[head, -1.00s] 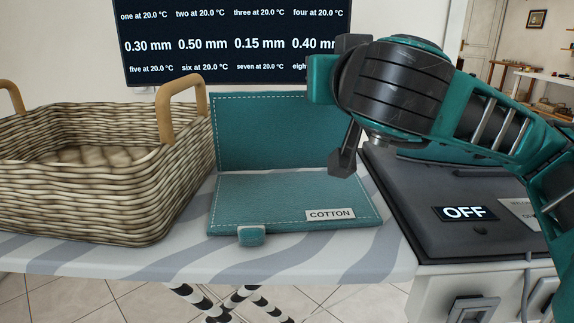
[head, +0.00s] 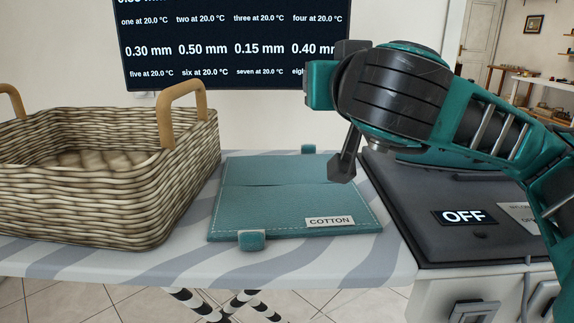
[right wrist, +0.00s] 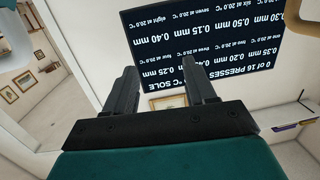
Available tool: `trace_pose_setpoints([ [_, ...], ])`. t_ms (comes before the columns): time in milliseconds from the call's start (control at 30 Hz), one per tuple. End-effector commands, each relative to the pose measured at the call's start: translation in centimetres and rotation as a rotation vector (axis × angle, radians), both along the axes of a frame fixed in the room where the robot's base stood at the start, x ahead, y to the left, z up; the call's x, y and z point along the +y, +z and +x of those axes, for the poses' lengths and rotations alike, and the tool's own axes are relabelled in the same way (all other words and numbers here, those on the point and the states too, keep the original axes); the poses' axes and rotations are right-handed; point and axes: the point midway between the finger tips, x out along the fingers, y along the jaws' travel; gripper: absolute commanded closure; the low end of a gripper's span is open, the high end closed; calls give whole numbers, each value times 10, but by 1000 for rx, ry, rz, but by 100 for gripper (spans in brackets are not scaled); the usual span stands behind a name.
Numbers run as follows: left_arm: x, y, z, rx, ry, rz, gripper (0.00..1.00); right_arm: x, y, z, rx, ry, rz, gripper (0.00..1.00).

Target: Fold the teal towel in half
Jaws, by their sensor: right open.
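The teal towel (head: 275,205) lies open and flat on the ironing board in the head view. A crease line runs across its middle, and a white COTTON label is at its near right corner. A small teal tab sticks out at the near edge and another at the far edge. My right gripper (head: 343,165) is beside the towel's far right part, apparently above it; one dark finger shows pointing down, the rest is hidden. In the right wrist view its two fingers (right wrist: 159,72) are apart with nothing between them. My left gripper is out of view.
A wicker basket (head: 110,185) with tan handles stands close to the towel's left. The striped ironing board (head: 180,258) is clear in front. A dark grey unit (head: 430,195) marked OFF sits at the right. A wall screen (head: 235,45) hangs behind.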

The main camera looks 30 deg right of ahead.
Motion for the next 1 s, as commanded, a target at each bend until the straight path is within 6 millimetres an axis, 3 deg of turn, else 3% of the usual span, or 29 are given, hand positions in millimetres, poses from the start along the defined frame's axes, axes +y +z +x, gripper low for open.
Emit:
trace_pose_setpoints([
  [33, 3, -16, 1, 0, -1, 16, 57, -5, -19, 2, 28, -16, 1, 45],
  [67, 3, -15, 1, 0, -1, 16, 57, -5, -18, 2, 28, -16, 1, 45],
  [300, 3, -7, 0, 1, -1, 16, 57, 1, 13, -8, 24, -11, 1, 45],
  [633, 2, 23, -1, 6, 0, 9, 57, 10, 62, -22, 15, -5, -2, 45],
  [1000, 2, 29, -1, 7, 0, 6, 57, 12, 71, -26, 20, -6, 0, 45],
])
